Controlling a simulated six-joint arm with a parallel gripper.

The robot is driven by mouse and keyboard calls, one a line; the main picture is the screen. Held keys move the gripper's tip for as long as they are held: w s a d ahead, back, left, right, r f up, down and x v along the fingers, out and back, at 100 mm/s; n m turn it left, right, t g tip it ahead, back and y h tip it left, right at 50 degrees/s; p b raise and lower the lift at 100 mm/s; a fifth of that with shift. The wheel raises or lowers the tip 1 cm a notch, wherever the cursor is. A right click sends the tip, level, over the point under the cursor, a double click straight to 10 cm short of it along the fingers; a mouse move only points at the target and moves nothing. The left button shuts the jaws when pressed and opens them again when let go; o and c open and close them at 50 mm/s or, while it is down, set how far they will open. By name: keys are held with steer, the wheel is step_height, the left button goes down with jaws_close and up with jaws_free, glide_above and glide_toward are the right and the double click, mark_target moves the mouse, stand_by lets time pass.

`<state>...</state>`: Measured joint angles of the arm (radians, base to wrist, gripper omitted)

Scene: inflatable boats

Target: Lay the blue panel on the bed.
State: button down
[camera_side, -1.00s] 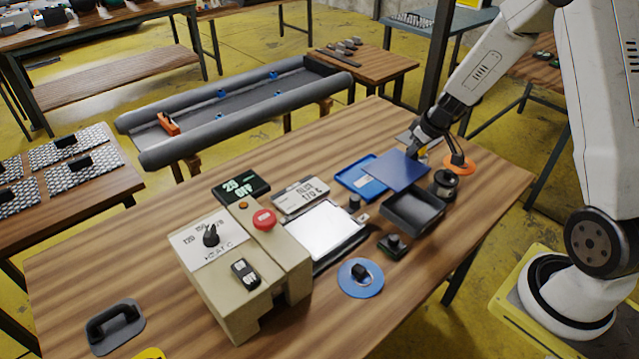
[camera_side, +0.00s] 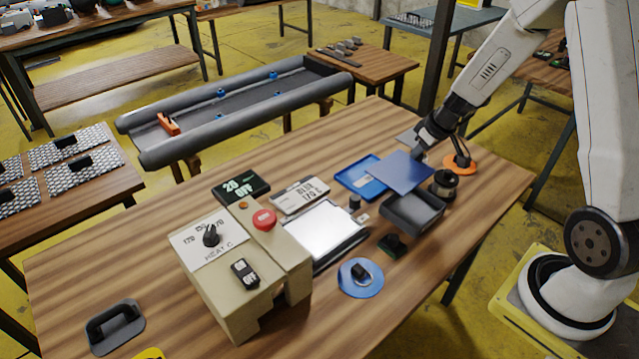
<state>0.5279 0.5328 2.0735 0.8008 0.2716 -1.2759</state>
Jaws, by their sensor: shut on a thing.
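My gripper (camera_side: 423,147) is shut on the blue panel (camera_side: 404,173) by its far right edge. The panel is a flat dark-blue sheet. It appears to be held above the table, between the blue tray and the dark open tray, overlapping part of each in the picture. The bed (camera_side: 322,231), which I take to be the bright white plate in a dark frame beside the beige control box, is bare. The fingertips are small in the picture and partly hidden by the panel.
A small black post (camera_side: 354,202) stands between bed and trays. The beige control box (camera_side: 238,272) with a red button (camera_side: 264,219) borders the bed's left.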

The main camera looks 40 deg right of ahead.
steer(key=w+a+f, duration=0.1)
steer(key=w+a, duration=0.2)
steer(key=a, duration=0.6)
steer(key=w+a+f, duration=0.2)
steer(key=w+a, duration=0.1)
steer(key=a, duration=0.7)
steer(key=shift+w+a, duration=0.25)
steer(key=shift+f, duration=0.1)
steer(key=shift+f, duration=3.2)
steer(key=shift+f, duration=0.55)
steer(key=shift+c, duration=0.4)
jaws_free()
steer(key=shift+r, duration=0.1)
step_height(320, 180, up, 8)
stand_by(1.4)
